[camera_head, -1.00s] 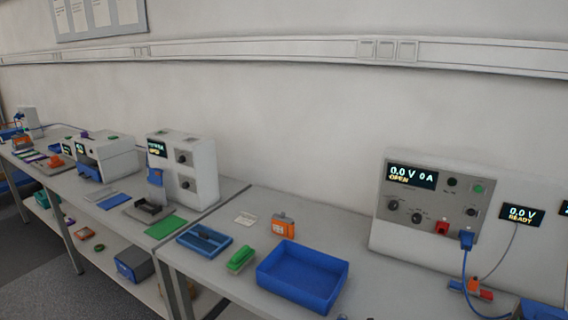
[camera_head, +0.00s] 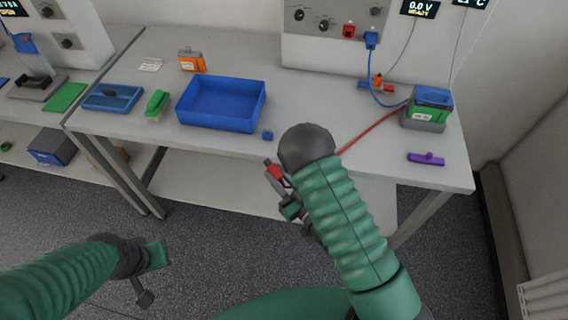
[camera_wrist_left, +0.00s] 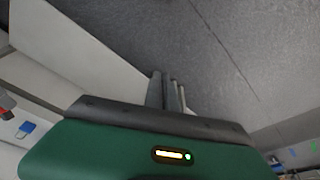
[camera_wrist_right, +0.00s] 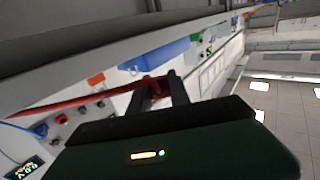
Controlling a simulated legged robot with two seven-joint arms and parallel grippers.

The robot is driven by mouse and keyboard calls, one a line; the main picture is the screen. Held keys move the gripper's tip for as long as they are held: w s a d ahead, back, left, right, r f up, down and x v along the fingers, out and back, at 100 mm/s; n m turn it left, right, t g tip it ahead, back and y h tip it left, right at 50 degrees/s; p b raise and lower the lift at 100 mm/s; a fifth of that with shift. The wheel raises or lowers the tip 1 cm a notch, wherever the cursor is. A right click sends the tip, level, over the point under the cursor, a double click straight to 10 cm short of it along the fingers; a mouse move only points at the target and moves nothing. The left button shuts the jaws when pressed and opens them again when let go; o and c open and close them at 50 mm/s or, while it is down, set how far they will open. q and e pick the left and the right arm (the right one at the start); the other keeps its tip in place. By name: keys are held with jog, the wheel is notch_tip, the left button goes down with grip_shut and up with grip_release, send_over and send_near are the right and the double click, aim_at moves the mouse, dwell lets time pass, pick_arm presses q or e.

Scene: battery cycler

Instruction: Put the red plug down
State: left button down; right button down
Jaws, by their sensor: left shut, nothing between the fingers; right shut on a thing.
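The red plug (camera_head: 275,172) is in my right gripper (camera_head: 279,182), which is shut on it in front of the bench's front edge. In the right wrist view the dark fingers (camera_wrist_right: 160,88) close around the red plug, partly hiding it. A red cable (camera_head: 372,131) runs from behind my right arm to the green and blue battery (camera_head: 430,104) at the right of the bench. My left gripper (camera_head: 145,296) is low at the left, over the floor and away from the bench. Its fingers (camera_wrist_left: 168,90) are together and empty in the left wrist view.
The blue tray (camera_head: 258,108) stands mid-bench, with a small blue block (camera_head: 267,135) beside it. A purple piece (camera_head: 426,159) lies at the right. The cycler (camera_head: 300,45) stands at the back, with a blue cable (camera_head: 373,75) plugged in.

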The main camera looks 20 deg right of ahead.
pick_arm(q)
jog(key=c, duration=2.1)
grip_release()
jog(key=shift+d, duration=0.1)
jog(key=shift+o, duration=2.5)
jog(key=shift+d, duration=0.1)
jog(key=shift+o, duration=1.5)
jog(key=shift+w+f+g, duration=0.2)
jog(key=shift+f+g, duration=0.1)
jog(key=shift+g, duration=0.1)
jog(key=w+d+f+g+h, duration=0.4)
jog(key=w+d+h, duration=0.1)
jog(key=w+h, duration=0.15)
jog(key=w+r+m+t+h, duration=0.2)
jog(key=w+r+h, duration=0.3)
jog(key=w+h, duration=0.35)
jog(key=x, duration=1.1)
jog(key=shift+s+d, duration=0.25)
jog(key=shift+d, duration=0.15)
pick_arm(e)
jog(key=s+a+f+n+g+y, duration=0.1)
jog(key=a+n+g+y, duration=0.3)
jog(key=a+y, duration=0.1)
jog(key=s+a+f+n+g+y, duration=0.2)
jog(key=a+n+g+y, duration=0.3)
jog(key=a, duration=0.2)
jog(key=shift+a, duration=0.35)
pick_arm(q)
jog(key=shift+f, duration=0.15)
jog(key=shift+c, duration=0.4)
